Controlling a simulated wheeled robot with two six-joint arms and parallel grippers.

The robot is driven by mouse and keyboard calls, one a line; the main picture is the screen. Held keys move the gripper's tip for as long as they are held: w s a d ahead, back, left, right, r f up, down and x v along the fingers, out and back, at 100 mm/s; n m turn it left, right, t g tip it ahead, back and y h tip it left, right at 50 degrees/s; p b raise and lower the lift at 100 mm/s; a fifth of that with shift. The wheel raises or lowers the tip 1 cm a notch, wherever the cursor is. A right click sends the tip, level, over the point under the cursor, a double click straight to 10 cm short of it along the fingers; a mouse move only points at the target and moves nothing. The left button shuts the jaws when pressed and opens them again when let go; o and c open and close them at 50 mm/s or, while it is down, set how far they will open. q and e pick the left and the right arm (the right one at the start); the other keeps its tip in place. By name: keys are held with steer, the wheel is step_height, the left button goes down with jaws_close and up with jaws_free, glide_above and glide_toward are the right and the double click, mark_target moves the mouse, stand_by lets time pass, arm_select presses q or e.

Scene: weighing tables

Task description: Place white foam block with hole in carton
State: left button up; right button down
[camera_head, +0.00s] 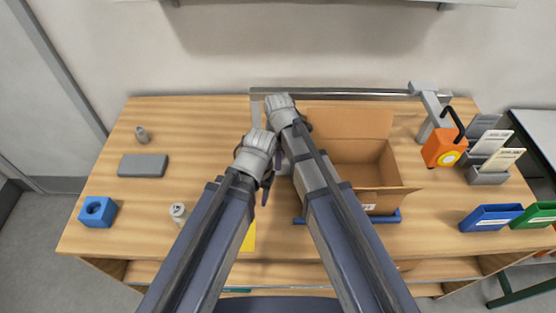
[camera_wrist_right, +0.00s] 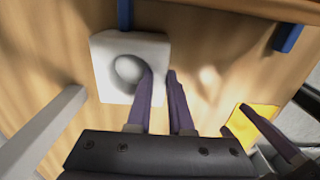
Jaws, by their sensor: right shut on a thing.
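The white foam block (camera_wrist_right: 104,75) shows its round hole in the right wrist view. My right gripper (camera_wrist_right: 159,73) is shut on its side wall, with one finger at the hole and the other outside. In the head view my arms largely hide the block. The open brown carton (camera_head: 360,152) stands at the right middle of the table, flaps spread, beside my right arm. My left gripper shows in the right wrist view (camera_wrist_right: 234,117), fingers apart and empty, near a yellow sheet (camera_wrist_right: 262,117).
A blue block with a hole (camera_head: 97,212), a grey slab (camera_head: 142,166) and small metal weights (camera_head: 179,212) are on the left. An orange device (camera_head: 443,148), grey card holders (camera_head: 487,176) and blue and green bins (camera_head: 490,218) are on the right. A blue piece (camera_head: 388,218) shows under the carton.

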arm_select(q)
steer(key=shift+r, duration=0.1)
arm_select(e)
steer(key=shift+r, duration=0.1)
arm_select(q)
step_height(320, 180, up, 10)
steer(key=p, duration=1)
arm_select(e)
step_height(320, 180, up, 10)
